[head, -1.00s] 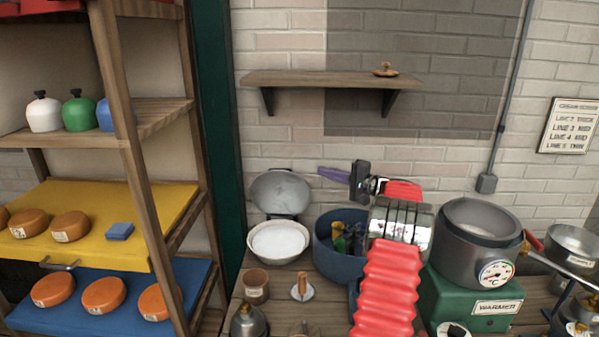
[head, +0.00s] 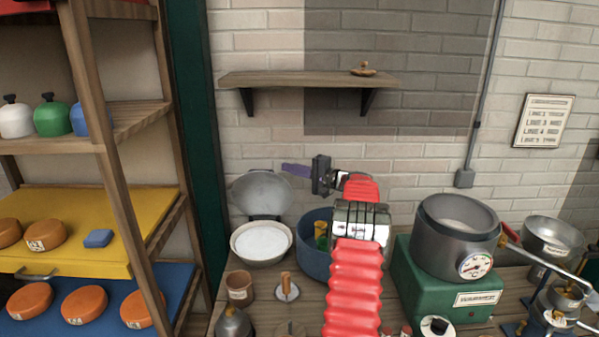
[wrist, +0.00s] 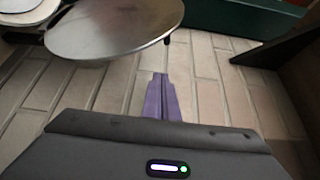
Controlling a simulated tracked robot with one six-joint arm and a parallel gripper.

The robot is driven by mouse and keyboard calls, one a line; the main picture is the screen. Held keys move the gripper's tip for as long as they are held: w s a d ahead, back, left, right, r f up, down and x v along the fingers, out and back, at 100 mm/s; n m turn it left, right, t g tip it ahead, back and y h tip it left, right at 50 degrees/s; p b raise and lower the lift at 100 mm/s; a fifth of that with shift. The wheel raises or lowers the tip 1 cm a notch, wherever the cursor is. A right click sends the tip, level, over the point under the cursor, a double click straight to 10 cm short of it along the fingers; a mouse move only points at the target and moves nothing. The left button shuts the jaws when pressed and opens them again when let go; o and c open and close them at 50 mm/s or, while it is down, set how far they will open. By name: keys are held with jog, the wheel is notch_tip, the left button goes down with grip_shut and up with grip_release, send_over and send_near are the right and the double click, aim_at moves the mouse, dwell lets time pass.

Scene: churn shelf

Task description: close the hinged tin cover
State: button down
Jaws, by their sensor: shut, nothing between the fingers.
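The round tin (head: 240,252) holds something white and stands at the back of the bench near the wall. Its grey hinged cover (head: 262,190) stands open, nearly upright behind it. In the wrist view the cover (wrist: 115,28) is a large grey disc at the upper left. My gripper (head: 285,168) has purple fingers, shut and empty, at the upper right edge of the cover. In the wrist view the fingertips (wrist: 159,76) lie just below the disc's edge. Whether they touch it I cannot tell.
A blue pot (head: 314,262) stands right of the tin, beneath my arm. A brown cup (head: 239,288) and a wooden-handled thing (head: 286,288) are in front. A wall shelf (head: 300,80) is above. A grey pot (head: 452,240) sits on the green warmer (head: 440,290) at right.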

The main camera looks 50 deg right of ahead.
jog(key=shift+w+a, duration=0.2)
jog(key=shift+a, duration=0.45)
jog(key=shift+w+a, duration=0.25)
jog(key=shift+a, duration=0.45)
jog(key=shift+w+a, duration=0.2)
jog(key=shift+a, duration=0.45)
jog(key=shift+s, duration=0.25)
